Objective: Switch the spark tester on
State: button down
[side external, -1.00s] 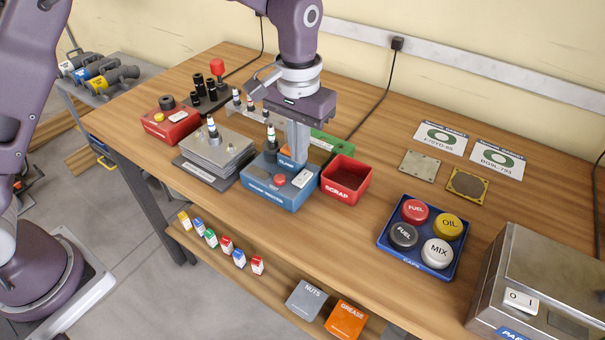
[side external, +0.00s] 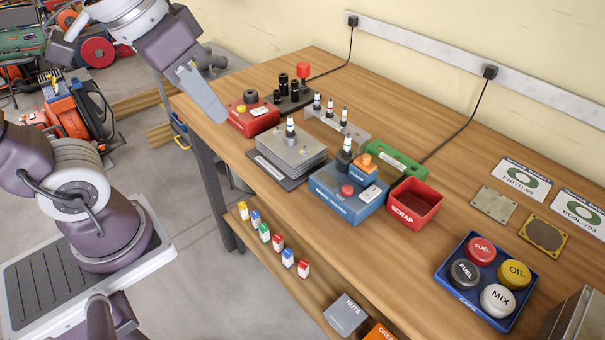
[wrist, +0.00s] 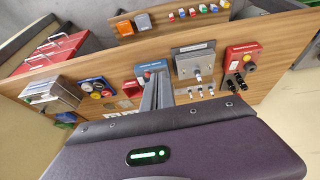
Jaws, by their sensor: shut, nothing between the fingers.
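The blue spark tester (side external: 328,195) stands on the bench near its front edge; it also shows in the wrist view (wrist: 151,66). Its top carries a red round button (side external: 347,190), an orange block (side external: 363,160) and a dark holder with an upright spark plug (side external: 346,147). I cannot tell from these whether it is on. My gripper (side external: 218,114) is shut and empty, in the air by the bench's left end, well left of the tester. In the wrist view the fingers (wrist: 158,92) hide part of the tester.
A red box (side external: 253,121), a metal plate stack (side external: 290,155) with a plug, and a plug rack (side external: 336,130) stand left of or behind the tester. A red scrap bin (side external: 414,206) and green tray (side external: 398,166) are close right. Caps sit in a blue tray (side external: 470,300).

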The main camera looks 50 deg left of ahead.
jog(key=s+a+f+t, duration=0.1)
jog(key=s+f, duration=0.1)
jog(key=s, duration=0.3)
jog(key=w+d+r+n+g, duration=0.2)
jog(key=w+r+n, duration=0.3)
jog(key=w, duration=0.4)
jog(key=n+g, duration=0.4)
jog(key=n, duration=0.9)
send_over(375, 189)
notch_tip(375, 189, down, 10)
jog(key=shift+y, duration=0.3)
jog(key=shift+f, duration=0.1)
notch_tip(375, 189, down, 14)
jog(key=shift+r, duration=0.1)
